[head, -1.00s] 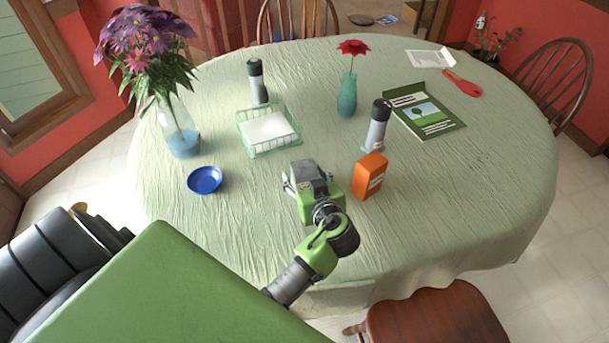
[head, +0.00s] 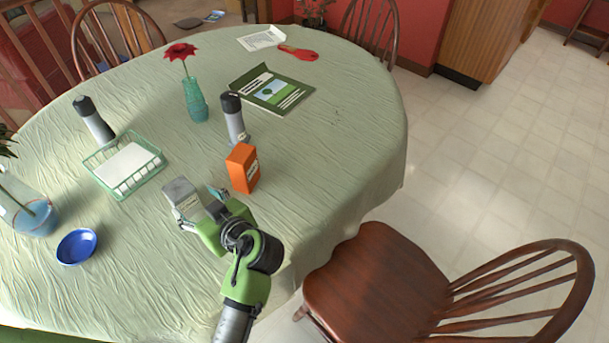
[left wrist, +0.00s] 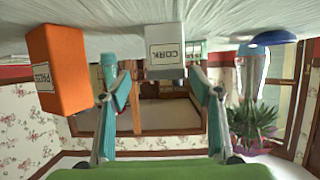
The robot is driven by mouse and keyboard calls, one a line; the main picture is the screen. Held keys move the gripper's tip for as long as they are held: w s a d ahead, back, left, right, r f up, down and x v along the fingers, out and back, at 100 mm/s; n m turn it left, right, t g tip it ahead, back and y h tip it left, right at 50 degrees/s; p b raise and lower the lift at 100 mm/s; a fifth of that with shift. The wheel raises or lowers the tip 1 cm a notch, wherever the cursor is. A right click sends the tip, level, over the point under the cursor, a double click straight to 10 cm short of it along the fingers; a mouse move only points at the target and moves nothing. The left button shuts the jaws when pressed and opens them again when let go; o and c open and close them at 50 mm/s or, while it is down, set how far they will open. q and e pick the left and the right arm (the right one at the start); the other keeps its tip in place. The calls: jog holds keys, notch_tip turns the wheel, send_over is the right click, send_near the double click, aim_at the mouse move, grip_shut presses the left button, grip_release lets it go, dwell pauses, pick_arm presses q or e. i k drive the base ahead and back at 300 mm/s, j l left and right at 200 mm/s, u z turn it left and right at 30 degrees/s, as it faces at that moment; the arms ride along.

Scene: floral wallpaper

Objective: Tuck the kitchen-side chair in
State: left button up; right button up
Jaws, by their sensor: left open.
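A brown wooden chair (head: 385,280) with a spindle back stands at the lower right. Its seat is close to the near right edge of the table (head: 330,150), and its back faces away from it. More wooden chairs stand at the far side (head: 112,35) and far right (head: 370,25). My left gripper (head: 202,208) is over the near part of the table, open and empty, left of the chair. In the left wrist view its fingers (left wrist: 162,92) are spread, with a grey cork box (left wrist: 165,52) beyond them. My right gripper is not in view.
On the table are the cork box (head: 182,195), an orange box (head: 243,168), a blue bowl (head: 76,246), a wire basket (head: 125,168), two grey bottles, a flower vase (head: 195,100) and a green booklet (head: 272,88).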

aim_at(377, 284)
jog(key=z, duration=1.05)
